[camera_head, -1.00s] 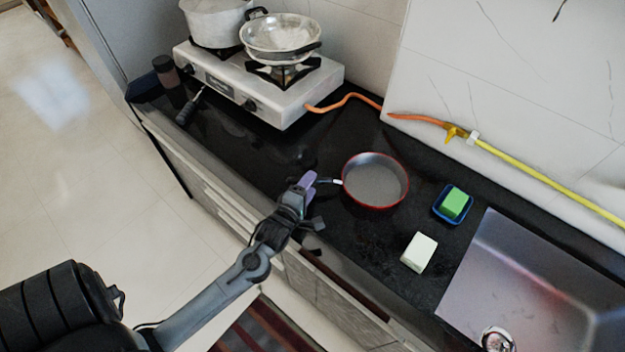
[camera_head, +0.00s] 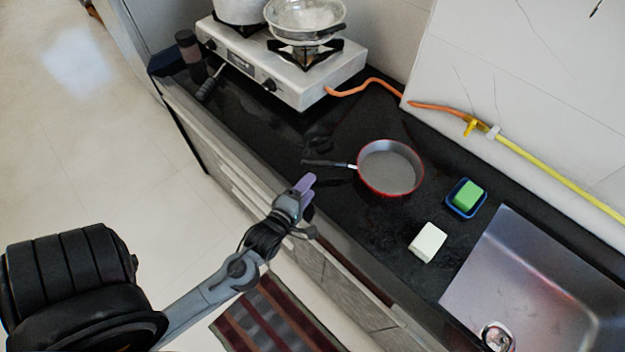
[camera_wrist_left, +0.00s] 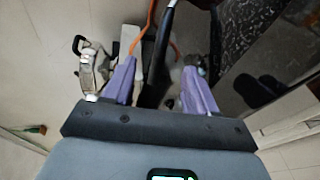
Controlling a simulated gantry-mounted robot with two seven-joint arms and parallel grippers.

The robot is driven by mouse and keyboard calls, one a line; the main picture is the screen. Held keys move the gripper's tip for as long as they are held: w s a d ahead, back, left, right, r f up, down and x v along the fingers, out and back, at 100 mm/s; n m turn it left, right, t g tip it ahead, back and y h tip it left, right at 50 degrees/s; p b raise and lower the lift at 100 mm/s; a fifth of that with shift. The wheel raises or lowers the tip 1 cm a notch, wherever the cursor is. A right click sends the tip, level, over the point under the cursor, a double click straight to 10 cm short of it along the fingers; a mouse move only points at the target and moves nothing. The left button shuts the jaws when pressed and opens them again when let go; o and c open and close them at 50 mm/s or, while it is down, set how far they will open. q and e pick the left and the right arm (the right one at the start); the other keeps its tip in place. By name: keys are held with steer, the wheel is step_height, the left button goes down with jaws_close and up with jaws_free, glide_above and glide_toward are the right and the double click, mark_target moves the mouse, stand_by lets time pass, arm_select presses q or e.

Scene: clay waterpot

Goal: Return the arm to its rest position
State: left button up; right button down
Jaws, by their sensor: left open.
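My left gripper (camera_head: 304,188), with purple fingers, is open and empty near the front edge of the black counter. Its fingers also show spread apart in the left wrist view (camera_wrist_left: 159,76). The red-rimmed frying pan (camera_head: 388,170) rests on the counter, with its black handle (camera_head: 324,163) pointing left. The gripper is in front of this handle and apart from it. My right gripper is in neither view.
A silver gas stove (camera_head: 290,75) with a pot (camera_head: 240,10) and a lidded pan (camera_head: 305,18) stands at the back left. A green sponge (camera_head: 467,195) in a blue dish, a white block (camera_head: 428,242) and a sink (camera_head: 535,285) are at the right. Open floor (camera_head: 90,150) lies left of the counter.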

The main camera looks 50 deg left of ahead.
arm_select(q)
steer(key=d+m, duration=0.1)
steer(key=d+r+m+h, duration=0.1)
steer(key=d, duration=0.1)
steer(key=d+r+h, duration=0.1)
steer(key=shift+w+d+m, duration=0.15)
steer(key=shift+d+m, duration=0.1)
steer(key=shift+m, duration=0.15)
steer(key=s+d+f+m+g+h, duration=0.2)
steer(key=s+d+m+g, duration=0.35)
steer(key=m, duration=0.55)
steer(key=s+d+f+m+g+h, duration=0.1)
steer(key=s+d+f+m+g, duration=0.2)
steer(key=s+m+g, duration=0.6)
step_height(320, 180, up, 34)
steer(key=m+t+p, duration=0.1)
steer(key=t+p, duration=0.2)
steer(key=p, duration=3.1)
steer(key=shift+w+a+r+m, duration=0.15)
steer(key=shift+w+m, duration=0.15)
steer(key=shift+w, duration=0.15)
